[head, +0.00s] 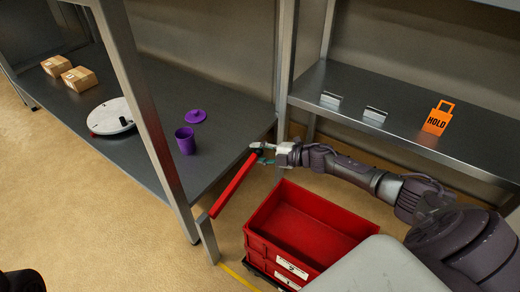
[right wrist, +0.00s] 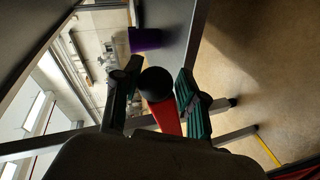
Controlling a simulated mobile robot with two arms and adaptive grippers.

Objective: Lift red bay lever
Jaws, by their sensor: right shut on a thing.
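The red bay lever (head: 234,185) is a long red bar by the corner post of the bench, slanting up to the right. Its upper end meets my right gripper (head: 264,152). In the right wrist view the lever's black ball knob (right wrist: 155,83) and the red bar (right wrist: 167,116) sit between the two fingers of the right gripper (right wrist: 154,88). The right gripper is shut on the lever at its knob end. My left gripper is not in view.
A red crate (head: 261,245) stands on the floor below the right arm. The bench holds a purple cup (head: 185,141), a purple lid (head: 196,116), a round white device (head: 108,115) and two cardboard boxes (head: 79,79). An orange HOLD tag (head: 438,118) stands on the right shelf (head: 340,86).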

